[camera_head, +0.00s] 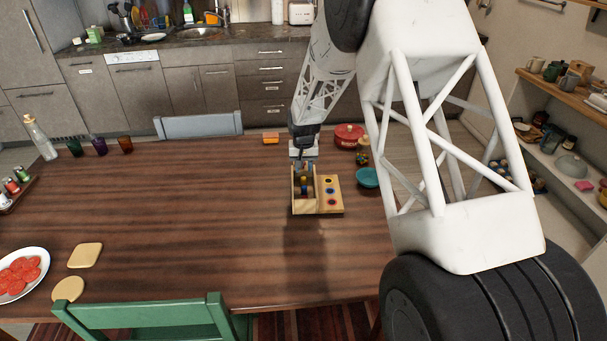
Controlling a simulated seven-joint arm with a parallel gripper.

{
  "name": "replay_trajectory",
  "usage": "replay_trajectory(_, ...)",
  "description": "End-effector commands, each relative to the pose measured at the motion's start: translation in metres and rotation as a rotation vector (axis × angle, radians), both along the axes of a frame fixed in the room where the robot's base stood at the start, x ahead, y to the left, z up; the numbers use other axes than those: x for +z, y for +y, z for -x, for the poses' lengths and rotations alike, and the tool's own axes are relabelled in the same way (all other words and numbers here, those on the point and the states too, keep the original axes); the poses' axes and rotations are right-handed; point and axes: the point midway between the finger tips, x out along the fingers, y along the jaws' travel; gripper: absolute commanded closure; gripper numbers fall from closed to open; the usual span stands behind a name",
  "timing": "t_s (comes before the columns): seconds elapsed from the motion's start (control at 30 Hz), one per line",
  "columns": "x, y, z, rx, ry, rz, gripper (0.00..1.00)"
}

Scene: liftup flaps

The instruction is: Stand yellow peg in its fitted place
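A light wooden box (304,208) stands on the dark table, with an open compartment on its left. Small coloured pegs (304,184) show inside the compartment; blue and yellowish parts can be made out, but they are too small to separate clearly. My gripper (304,167) points down over the back of the compartment. Its fingers are tiny and partly hidden, so I cannot tell whether they hold a peg.
A teal bowl (368,178), a jar (362,152) and a red pot (348,137) stand right of and behind the box. An orange block (270,138) lies near the back edge. A green chair (170,318) is in front.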

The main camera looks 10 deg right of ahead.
Motion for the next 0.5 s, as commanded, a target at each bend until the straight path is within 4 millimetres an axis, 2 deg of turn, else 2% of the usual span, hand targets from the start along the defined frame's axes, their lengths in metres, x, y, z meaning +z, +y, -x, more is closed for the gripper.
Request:
replay_trajectory(0.2, 0.036, 0.000, 0.000, 0.000, 0.000, 0.000, 0.68)
replay_trajectory(0.5, 0.069, 0.000, 0.000, 0.000, -0.001, 0.000, 0.68)
